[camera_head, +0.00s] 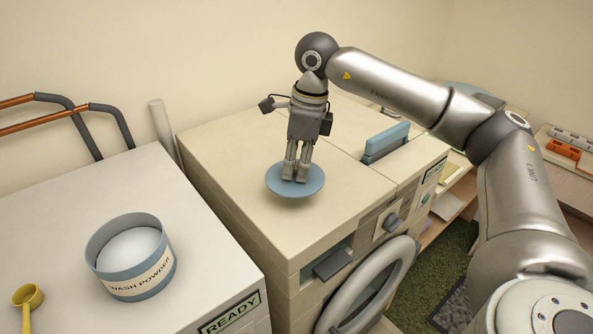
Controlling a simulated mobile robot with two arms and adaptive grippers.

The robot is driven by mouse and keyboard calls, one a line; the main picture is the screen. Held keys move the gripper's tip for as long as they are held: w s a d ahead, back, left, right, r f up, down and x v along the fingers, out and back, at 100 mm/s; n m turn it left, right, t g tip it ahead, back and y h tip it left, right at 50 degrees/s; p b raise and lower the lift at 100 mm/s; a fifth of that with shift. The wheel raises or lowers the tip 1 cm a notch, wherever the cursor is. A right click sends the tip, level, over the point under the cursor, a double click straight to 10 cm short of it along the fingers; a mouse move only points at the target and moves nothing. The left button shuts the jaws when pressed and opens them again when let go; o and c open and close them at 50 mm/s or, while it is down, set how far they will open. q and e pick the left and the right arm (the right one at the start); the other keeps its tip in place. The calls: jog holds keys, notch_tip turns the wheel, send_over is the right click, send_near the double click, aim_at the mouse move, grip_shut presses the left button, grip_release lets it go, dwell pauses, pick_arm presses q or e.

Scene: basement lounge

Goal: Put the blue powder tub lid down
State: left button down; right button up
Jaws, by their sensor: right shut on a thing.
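The blue powder tub lid (280,187) is a flat round blue disc over the beige washing machine top (230,150). My right gripper (296,175) points down and is shut on the lid near its middle. A shadow shows under the lid; I cannot tell whether it touches the machine top. The blue wash powder tub (130,262) stands upright and uncovered on the white machine top (60,215) at the left, with white powder inside. My left gripper is not in view.
A yellow scoop (27,301) lies left of the tub. A blue upright object (387,142) stands on the beige machine's right part. Orange and grey handles (65,115) rise at the back left. The beige top has bare room around the lid.

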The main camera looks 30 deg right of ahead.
aim_at(296, 175)
jog(key=shift+w+d+f, duration=0.1)
jog(key=shift+w+f, duration=0.1)
jog(key=shift+f, duration=0.05)
jog(key=f, duration=0.1)
jog(key=f+p, duration=0.1)
jog(key=f, duration=0.1)
jog(key=shift+w+d+f, duration=0.15)
jog(key=shift+w, duration=0.05)
jog(key=shift+f, duration=0.2)
jog(key=shift+f, duration=0.25)
jog(key=o, duration=1)
jog(key=shift+c, duration=0.2)
jog(key=shift+r, duration=0.1)
